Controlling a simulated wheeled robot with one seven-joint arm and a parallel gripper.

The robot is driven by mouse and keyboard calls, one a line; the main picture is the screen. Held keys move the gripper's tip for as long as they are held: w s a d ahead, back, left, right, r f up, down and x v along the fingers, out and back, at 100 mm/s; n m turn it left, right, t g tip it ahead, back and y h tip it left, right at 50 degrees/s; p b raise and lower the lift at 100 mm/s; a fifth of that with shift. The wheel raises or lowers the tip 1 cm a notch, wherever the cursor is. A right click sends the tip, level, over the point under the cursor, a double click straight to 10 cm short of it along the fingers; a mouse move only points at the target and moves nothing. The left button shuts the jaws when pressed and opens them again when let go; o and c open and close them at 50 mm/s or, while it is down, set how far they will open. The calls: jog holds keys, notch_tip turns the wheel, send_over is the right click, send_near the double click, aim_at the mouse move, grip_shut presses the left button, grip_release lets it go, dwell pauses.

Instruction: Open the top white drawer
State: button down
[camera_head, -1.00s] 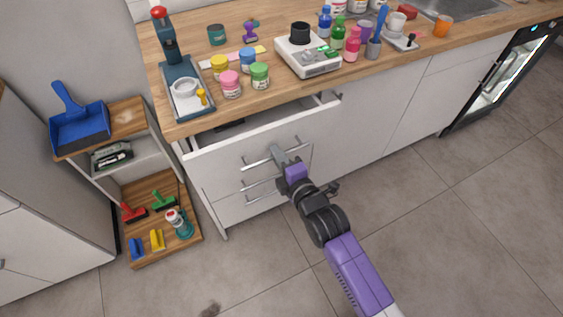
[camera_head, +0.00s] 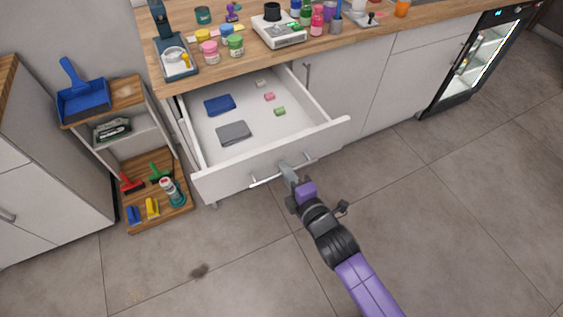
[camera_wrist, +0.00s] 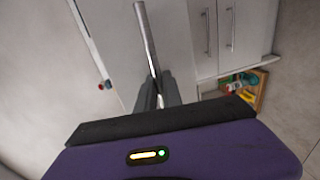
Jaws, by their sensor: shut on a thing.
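The top white drawer (camera_head: 205,180) is pulled far out from the counter in the head view. Its inside shows a blue folded cloth (camera_head: 219,104), a grey folded cloth (camera_head: 234,133) and a few small pink, green and pale blocks. My gripper (camera_head: 287,170) is shut on the drawer's metal bar handle (camera_head: 267,181), toward its right part. In the wrist view the handle (camera_wrist: 146,35) runs up from between the two grey fingers (camera_wrist: 155,93). The lower drawers are mostly hidden behind the open one in the head view.
The wooden counter top (camera_head: 205,82) above holds jars, bottles and a white scale (camera_head: 278,32). A small shelf (camera_head: 130,145) with a blue dustpan (camera_head: 82,97) and brushes stands at the left.

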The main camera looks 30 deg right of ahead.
jog(key=shift+s, duration=1.1)
jog(key=c, duration=1.5)
grip_release()
jog(key=s+r, duration=0.1)
jog(key=s, duration=0.6)
jog(key=shift+s+r, duration=0.25)
jog(key=shift+s, duration=0.05)
